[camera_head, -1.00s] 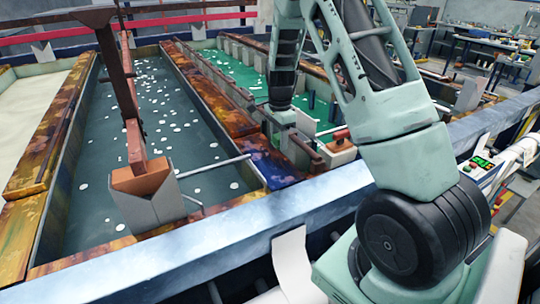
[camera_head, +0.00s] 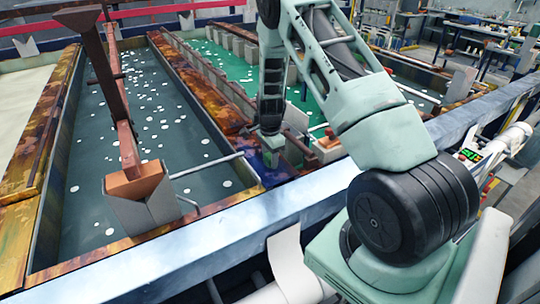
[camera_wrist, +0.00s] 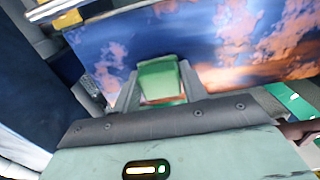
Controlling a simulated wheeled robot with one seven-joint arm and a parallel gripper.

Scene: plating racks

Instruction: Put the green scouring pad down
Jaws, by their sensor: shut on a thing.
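The green scouring pad (camera_wrist: 160,80) is between the two grey fingers of my gripper (camera_wrist: 160,88) in the wrist view. My gripper is shut on it. Behind the pad, in that view, is the blue and orange stained rim between tanks (camera_wrist: 240,40). In the head view my gripper (camera_head: 268,152) points down at the front end of this stained rim (camera_head: 215,108). I cannot make out the pad there, nor tell whether it touches the rim.
A tank of dark liquid with pale specks (camera_head: 165,105) lies left of the rim. A green-liquid tank (camera_head: 235,65) lies to its right. A metal rail (camera_head: 200,235) runs along the front.

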